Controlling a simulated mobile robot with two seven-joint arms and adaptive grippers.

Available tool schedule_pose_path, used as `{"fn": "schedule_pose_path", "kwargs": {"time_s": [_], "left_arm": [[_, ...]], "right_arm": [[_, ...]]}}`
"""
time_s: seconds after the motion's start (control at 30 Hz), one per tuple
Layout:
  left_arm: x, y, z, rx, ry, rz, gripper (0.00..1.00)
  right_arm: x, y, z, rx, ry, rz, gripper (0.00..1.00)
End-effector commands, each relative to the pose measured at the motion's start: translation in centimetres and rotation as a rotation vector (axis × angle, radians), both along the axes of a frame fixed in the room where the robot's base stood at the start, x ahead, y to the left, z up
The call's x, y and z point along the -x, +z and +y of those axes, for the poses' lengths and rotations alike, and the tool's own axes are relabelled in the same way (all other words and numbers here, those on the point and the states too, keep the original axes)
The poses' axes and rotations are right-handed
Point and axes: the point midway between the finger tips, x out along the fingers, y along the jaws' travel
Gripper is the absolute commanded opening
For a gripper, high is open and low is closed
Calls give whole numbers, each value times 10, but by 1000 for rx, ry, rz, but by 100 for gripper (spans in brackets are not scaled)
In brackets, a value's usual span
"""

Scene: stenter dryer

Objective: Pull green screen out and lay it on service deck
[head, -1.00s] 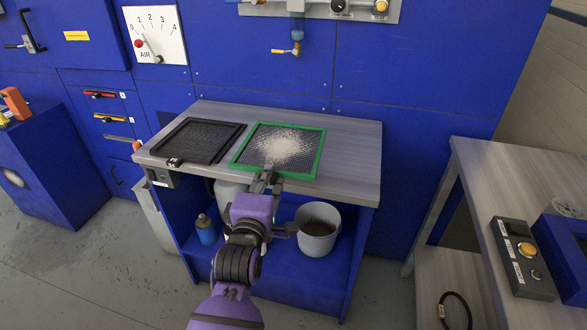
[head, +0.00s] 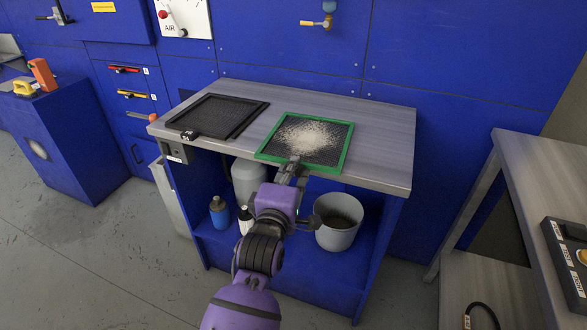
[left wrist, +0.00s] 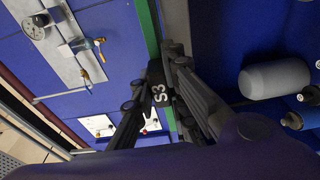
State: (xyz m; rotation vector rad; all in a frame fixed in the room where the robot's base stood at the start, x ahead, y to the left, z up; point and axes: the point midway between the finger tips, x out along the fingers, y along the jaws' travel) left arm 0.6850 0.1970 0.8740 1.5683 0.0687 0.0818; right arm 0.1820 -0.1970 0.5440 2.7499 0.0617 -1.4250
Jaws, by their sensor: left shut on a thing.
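The green screen (head: 349,142) has a green frame, a dark mesh and a pale heap of lint on it. It appears to lie flat on the grey service deck (head: 385,130), its near side close to the deck's front edge. My left gripper (head: 293,166) is shut on the screen's near side. In the left wrist view a black tab (left wrist: 160,94) marked S3 sits between the fingers, and part of the green frame (left wrist: 148,28) shows behind it. My right gripper is not in view.
A black-framed screen (head: 218,116) lies to the left on the deck. Below stand a grey bucket (head: 337,238), a blue bottle (head: 220,213) and a grey canister (head: 248,182). The deck's right end is bare. Another table (head: 555,165) stands at the right.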

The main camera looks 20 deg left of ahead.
Motion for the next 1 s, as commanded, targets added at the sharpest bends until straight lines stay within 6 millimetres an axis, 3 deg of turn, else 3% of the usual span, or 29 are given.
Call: {"fn": "schedule_pose_path", "kwargs": {"time_s": [0.3, 0.33, 0.5, 1.0], "left_arm": [[0, 1, 0, 1, 0, -4, 0], [0, 0, 0, 1, 0, -4, 14], [0, 0, 0, 1, 0, -3, 35], [9, -1, 0, 2, 0, 0, 35]], "right_arm": [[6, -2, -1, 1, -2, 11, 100], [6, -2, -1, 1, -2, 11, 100], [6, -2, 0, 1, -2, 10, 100], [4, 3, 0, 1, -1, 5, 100]]}}
